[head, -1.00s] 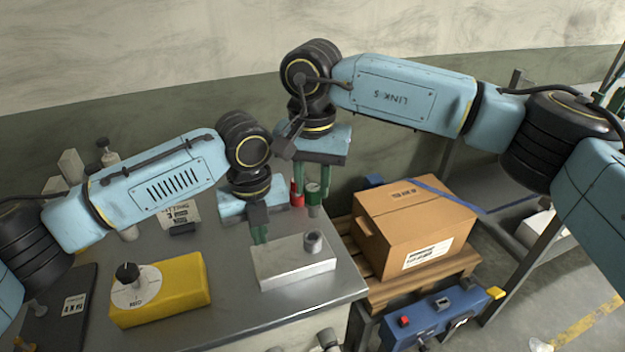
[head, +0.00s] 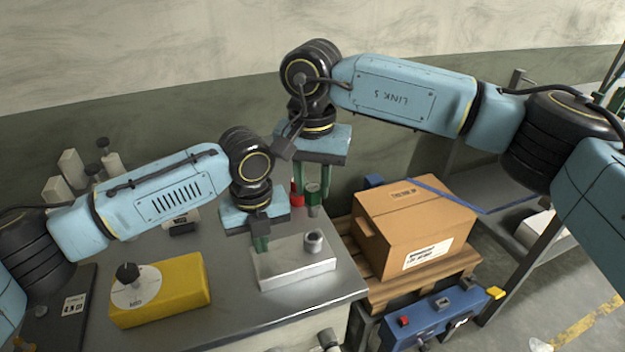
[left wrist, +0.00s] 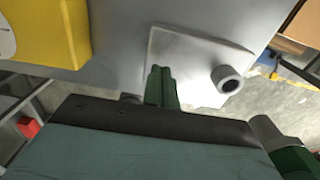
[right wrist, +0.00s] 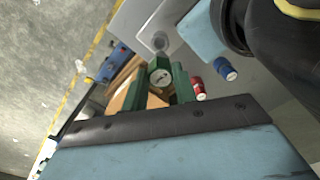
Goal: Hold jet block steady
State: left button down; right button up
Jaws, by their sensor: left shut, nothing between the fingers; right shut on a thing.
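The jet block, a flat silver metal block (head: 293,265) with a short grey tube (head: 314,241) on top, sits on the grey bench. It also shows in the left wrist view (left wrist: 195,60). My left gripper (head: 261,245) is shut and empty, its green fingertips pointing down at the block's back left part; I cannot tell if they touch it. In the left wrist view the closed fingers (left wrist: 161,72) overlap the block.
A yellow box with a black knob (head: 160,290) stands left on the bench (head: 235,318). Red bottles (right wrist: 198,90) are beside my right fingers. A cardboard box (head: 415,225) on a pallet and a blue case (head: 440,315) stand right of the bench.

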aim_at(263, 261)
pick_arm(q)
notch_tip(263, 261, down, 3)
jog(key=shift+r, duration=0.1)
jog(key=shift+s+f, duration=0.1)
jog(key=shift+f, duration=0.15)
pick_arm(e)
jog(key=shift+r, duration=0.15)
